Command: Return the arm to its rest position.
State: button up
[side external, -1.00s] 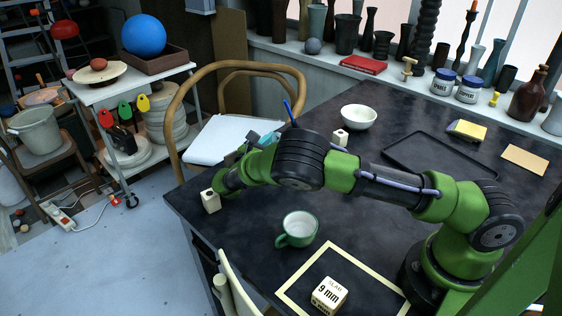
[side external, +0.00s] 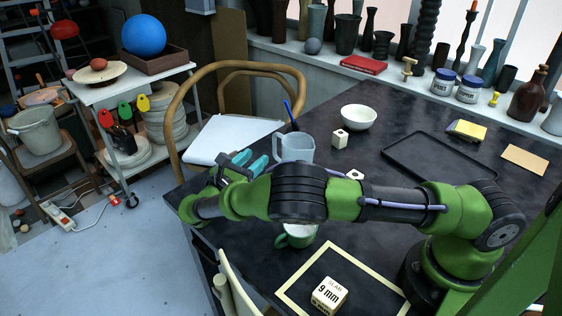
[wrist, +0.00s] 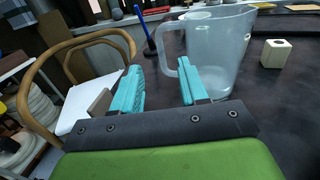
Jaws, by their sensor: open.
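My gripper (side external: 255,162) has teal fingers and is open and empty at the far left part of the dark table. The wrist view shows a gap between its two fingers (wrist: 161,80). A clear measuring jug (side external: 296,147) stands upright just right of the fingers in the side view. In the wrist view the jug (wrist: 222,55) is beyond the right finger, with its handle toward the gripper; I cannot tell how wide the space between them is. My forearm crosses the table low in the side view and hides part of a green mug (side external: 297,238).
A white bowl (side external: 359,117), a black tray (side external: 438,158) and a sponge (side external: 467,130) lie farther back. A chair (side external: 176,110) stands against the table's left side.

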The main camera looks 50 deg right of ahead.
jog(key=shift+s+a, duration=0.2)
jog(key=shift+a, duration=0.6)
jog(key=s+d+r+m+t+y, duration=0.2)
jog(key=s+r+m+y, duration=0.7)
jog(key=s+m, duration=0.3)
jog(key=s+d+r+m+t+y, duration=0.1)
jog(key=s+d+r+m+y, duration=0.1)
jog(key=s+r+m+y, duration=0.7)
jog(key=s+m+y, duration=0.1)
jog(key=s+m, duration=0.2)
jog(key=s, duration=0.1)
jog(key=shift+s+r+m+t+y, duration=0.15)
jog(key=shift+m+t+y, duration=0.15)
jog(key=shift+t, duration=0.1)
